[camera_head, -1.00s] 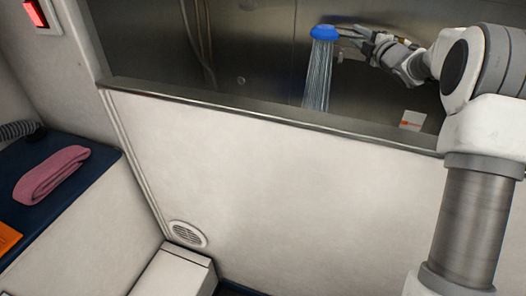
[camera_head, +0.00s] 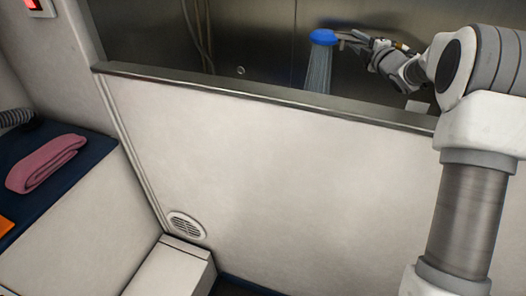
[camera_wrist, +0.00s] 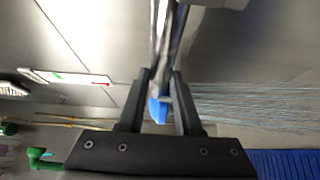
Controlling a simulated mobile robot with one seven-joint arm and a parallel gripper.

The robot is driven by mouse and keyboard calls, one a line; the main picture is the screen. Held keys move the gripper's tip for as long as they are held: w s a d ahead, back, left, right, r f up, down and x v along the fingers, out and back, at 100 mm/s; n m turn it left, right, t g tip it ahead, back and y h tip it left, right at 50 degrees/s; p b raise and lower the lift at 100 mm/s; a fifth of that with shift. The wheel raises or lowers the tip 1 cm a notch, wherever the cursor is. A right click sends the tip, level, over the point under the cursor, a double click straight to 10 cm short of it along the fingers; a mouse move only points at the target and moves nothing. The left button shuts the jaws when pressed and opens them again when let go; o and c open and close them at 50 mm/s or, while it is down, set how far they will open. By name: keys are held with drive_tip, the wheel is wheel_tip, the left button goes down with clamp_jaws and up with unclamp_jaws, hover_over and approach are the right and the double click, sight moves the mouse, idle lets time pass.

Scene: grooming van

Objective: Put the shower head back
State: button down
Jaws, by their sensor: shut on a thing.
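The shower head (camera_head: 323,37) is blue and sprays water downward over the steel tub. My gripper (camera_head: 346,41) is beside it on the right, shut on it, and holds it above the tub's front wall. In the wrist view the fingers of my gripper (camera_wrist: 161,100) close around the shower head, whose blue part (camera_wrist: 157,110) shows between them. A grey hose or handle part runs up from it, and water streams off to the right. The holder for the shower head cannot be made out.
A white panel with a steel rim (camera_head: 250,92) fronts the tub. A hose (camera_head: 198,30) hangs at the tub's back wall. A folded pink towel (camera_head: 46,163) lies on a dark blue counter at the left. A white step or box (camera_head: 172,268) stands on the floor below.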

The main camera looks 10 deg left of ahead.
drive_tip(key=shift+f, duration=0.1)
idle(0.3)
drive_tip(key=c, duration=0.5)
unclamp_jaws()
drive_tip(key=shift+f, duration=0.1)
drive_tip(key=shift+s+d, duration=0.1)
drive_tip(key=shift+s, duration=0.05)
drive_tip(key=p+v, duration=0.2)
drive_tip(key=v, duration=0.9)
drive_tip(key=shift+s+d, duration=0.15)
drive_tip(key=shift+s, duration=0.2)
